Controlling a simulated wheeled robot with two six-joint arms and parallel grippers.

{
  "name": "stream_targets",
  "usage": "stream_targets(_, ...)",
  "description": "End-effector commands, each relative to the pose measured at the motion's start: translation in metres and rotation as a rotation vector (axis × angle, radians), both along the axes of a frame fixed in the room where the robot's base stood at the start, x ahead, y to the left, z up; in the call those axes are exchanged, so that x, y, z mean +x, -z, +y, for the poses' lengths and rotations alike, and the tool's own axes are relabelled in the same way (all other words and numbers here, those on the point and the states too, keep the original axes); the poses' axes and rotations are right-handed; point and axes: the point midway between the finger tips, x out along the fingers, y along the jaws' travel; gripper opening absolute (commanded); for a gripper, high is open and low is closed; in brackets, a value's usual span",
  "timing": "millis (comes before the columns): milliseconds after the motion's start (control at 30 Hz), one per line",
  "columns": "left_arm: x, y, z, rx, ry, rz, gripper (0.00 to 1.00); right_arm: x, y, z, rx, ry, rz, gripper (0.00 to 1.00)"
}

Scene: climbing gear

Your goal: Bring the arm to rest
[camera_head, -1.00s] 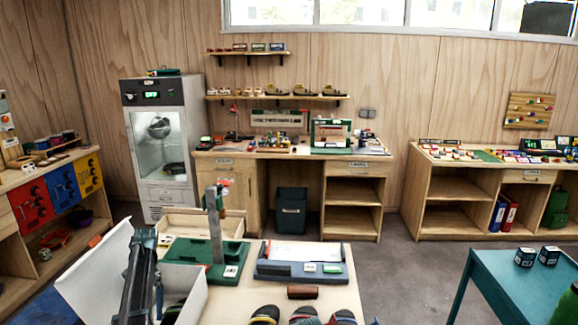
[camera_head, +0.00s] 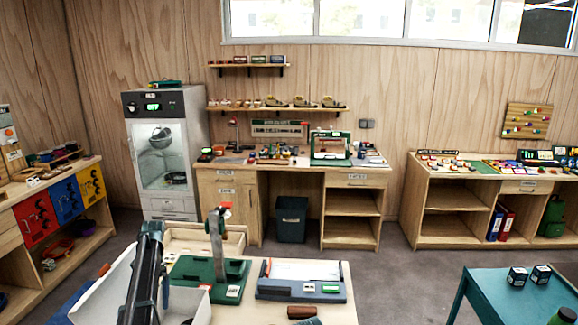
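A dark arm, mine and on the left side, rises from the bottom edge in front of a white open box (camera_head: 95,292). The upper end of my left gripper (camera_head: 150,229) is at the top of this dark shape. Its fingers are not clear enough to show whether they are open or shut. No object can be made out in it. My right arm and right gripper are out of view.
Close on the right of the arm stands a green-based upright tool (camera_head: 216,247). A grey-blue device (camera_head: 300,288) and a brown roll (camera_head: 301,312) share that table. A teal table (camera_head: 490,297) stands at right. Grey floor (camera_head: 405,285) lies open between.

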Motion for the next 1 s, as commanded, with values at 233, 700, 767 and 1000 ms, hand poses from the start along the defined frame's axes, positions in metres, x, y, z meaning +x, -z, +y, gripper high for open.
stream_targets(233,0.000,0.004,0.000,0.000,-0.001,0.000,0.97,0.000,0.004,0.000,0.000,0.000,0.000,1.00)
stream_targets(700,-0.023,0.059,0.002,0.000,-0.001,0.000,0.97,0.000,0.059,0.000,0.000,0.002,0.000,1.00)
stream_targets(767,-0.026,0.067,0.002,0.000,-0.001,0.000,0.97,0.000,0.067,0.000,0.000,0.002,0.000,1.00)
stream_targets(1000,-0.038,0.094,0.003,0.000,-0.001,0.000,0.97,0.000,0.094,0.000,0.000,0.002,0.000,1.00)
